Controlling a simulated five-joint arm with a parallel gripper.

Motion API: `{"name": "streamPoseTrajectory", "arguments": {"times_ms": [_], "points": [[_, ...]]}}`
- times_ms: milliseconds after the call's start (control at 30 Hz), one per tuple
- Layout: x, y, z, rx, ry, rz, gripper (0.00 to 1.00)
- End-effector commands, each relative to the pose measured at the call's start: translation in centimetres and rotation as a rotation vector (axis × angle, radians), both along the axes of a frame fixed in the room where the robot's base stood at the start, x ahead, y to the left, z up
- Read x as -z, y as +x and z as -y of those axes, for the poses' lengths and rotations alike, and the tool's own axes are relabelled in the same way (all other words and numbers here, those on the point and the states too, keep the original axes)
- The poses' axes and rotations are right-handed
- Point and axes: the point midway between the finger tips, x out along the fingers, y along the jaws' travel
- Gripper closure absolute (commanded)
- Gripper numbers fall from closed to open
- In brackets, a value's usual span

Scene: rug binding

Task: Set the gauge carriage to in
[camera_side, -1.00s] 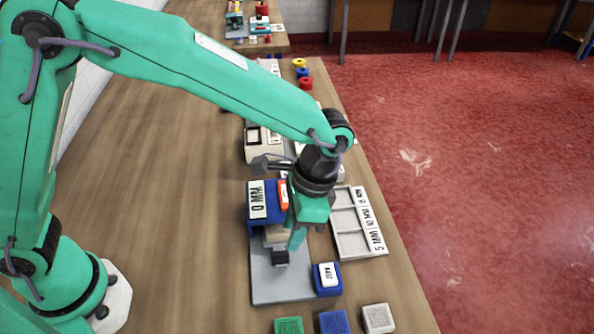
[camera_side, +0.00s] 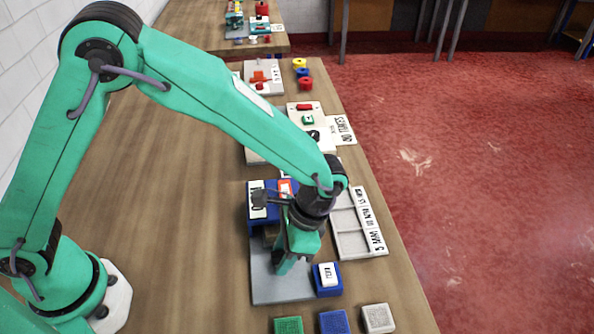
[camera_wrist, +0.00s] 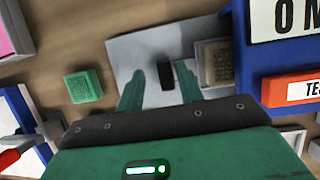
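The gauge is a blue housing (camera_side: 256,218) with a white 0 MM plate and a red TEST label (camera_wrist: 305,90), on a grey base plate (camera_side: 262,285). In the wrist view, a beige block (camera_wrist: 217,62) sits against the housing, and a small black upright handle (camera_wrist: 166,75) stands beside it over the plate. Whether these two form one carriage is unclear. My gripper (camera_side: 280,268) is low over the plate. In the wrist view its green fingers (camera_wrist: 162,88) are apart, one on each side of the handle with visible gaps. The side view hides the handle behind my gripper.
A blue block with a white ZERO button (camera_side: 328,277) is close right of my gripper. A tray with labelled compartments (camera_side: 345,243) lies farther right. Green (camera_side: 288,325), blue (camera_side: 334,322) and grey (camera_side: 378,318) blocks stand in front. The table to the left is clear.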

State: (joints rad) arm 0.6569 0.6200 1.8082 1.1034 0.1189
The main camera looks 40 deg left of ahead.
Motion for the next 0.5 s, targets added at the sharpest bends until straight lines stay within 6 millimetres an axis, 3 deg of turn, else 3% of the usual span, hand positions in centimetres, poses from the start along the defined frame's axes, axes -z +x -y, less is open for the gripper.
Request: {"name": "streamPoseTrajectory", "arguments": {"times_ms": [333,500], "points": [[0.0,-3.5,3.6,0.023,0.034,0.027,0.64],[-2.2,-2.8,4.2,0.018,0.033,0.030,0.64]]}}
